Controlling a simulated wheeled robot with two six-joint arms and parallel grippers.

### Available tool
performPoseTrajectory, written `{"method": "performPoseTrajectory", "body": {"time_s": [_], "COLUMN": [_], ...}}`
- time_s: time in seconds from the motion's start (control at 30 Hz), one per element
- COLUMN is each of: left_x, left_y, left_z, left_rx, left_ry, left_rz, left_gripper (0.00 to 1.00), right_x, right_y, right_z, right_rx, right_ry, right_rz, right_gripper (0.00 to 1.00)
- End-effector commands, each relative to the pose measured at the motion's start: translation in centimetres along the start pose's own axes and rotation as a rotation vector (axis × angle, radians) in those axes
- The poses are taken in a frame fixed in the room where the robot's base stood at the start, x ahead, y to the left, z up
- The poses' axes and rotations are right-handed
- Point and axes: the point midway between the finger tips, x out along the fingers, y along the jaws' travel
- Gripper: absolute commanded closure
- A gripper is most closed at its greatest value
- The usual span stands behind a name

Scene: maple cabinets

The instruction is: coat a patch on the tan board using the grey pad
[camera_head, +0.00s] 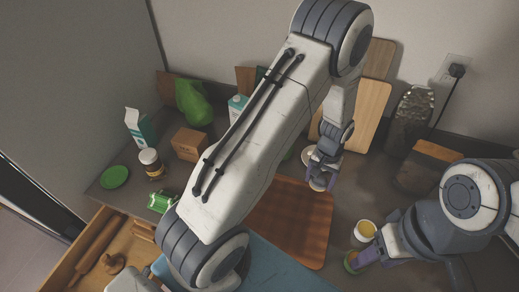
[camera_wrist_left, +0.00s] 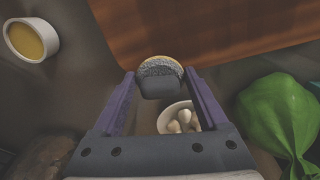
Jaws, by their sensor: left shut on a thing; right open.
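The board (camera_head: 290,222) lies flat on the counter and looks reddish-brown. The pad has a speckled grey face and a yellowish rim. It is at the board's edge in the wrist view; I cannot tell whether it touches. A white cup of yellow stuff (camera_head: 365,231) stands right of the board. My right gripper (camera_head: 361,261) is open low at the right, beside a small round greenish thing (camera_head: 350,261).
A bowl with pale pieces (camera_wrist_left: 178,117) is behind the board. Cutting boards (camera_head: 368,105) lean on the wall. A dark jar (camera_head: 410,118) and a wooden-topped box (camera_head: 428,165) stand right. A green bag (camera_head: 193,102), a carton (camera_head: 140,128) and a jar (camera_head: 151,163) stand left.

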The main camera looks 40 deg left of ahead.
Motion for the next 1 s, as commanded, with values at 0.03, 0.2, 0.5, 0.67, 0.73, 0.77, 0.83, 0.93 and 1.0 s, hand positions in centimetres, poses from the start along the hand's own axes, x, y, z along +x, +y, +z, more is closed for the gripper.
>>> {"method": "performPoseTrajectory", "body": {"time_s": [0.03, 0.2, 0.5, 0.67, 0.73, 0.77, 0.83, 0.93, 1.0], "left_x": [-0.9, -2.4, -4.6, -4.9, -4.9, -4.9, -4.9, -4.9, -4.9], "left_y": [0.0, 0.0, -0.2, -0.2, -0.2, -0.2, -0.2, -0.2, -0.2], "left_z": [0.0, 0.0, 0.0, 0.0, 0.0, 0.0, 0.0, 0.0, 0.0], "left_rx": [0.0, -0.001, -0.003, -0.003, -0.003, -0.003, -0.003, -0.003, -0.003], "left_ry": [0.001, 0.001, 0.001, 0.001, 0.0, 0.0, 0.0, 0.0, 0.0], "left_rz": [0.0, 0.0, 0.0, 0.0, 0.0, 0.0, 0.0, 0.0, 0.0], "left_gripper": [0.76, 0.76, 0.76, 0.76, 0.76, 0.76, 0.76, 0.76, 0.76], "right_x": [-0.7, -1.9, -3.6, -3.8, -3.8, -3.8, -3.8, -3.8, -3.8], "right_y": [-0.1, -0.1, -0.3, -0.3, -0.3, -0.3, -0.3, -0.3, -0.3], "right_z": [0.0, -0.1, -0.2, -0.2, -0.2, -0.2, -0.2, -0.2, -0.2], "right_rx": [-0.001, -0.003, -0.006, -0.007, -0.007, -0.007, -0.007, -0.007, -0.007], "right_ry": [-0.001, -0.001, -0.001, -0.001, -0.001, -0.001, -0.001, -0.001, -0.001], "right_rz": [0.0, 0.0, 0.0, 0.0, 0.0, 0.0, 0.0, 0.0, 0.0], "right_gripper": [0.45, 0.45, 0.45, 0.45, 0.45, 0.45, 0.45, 0.45, 0.45]}}
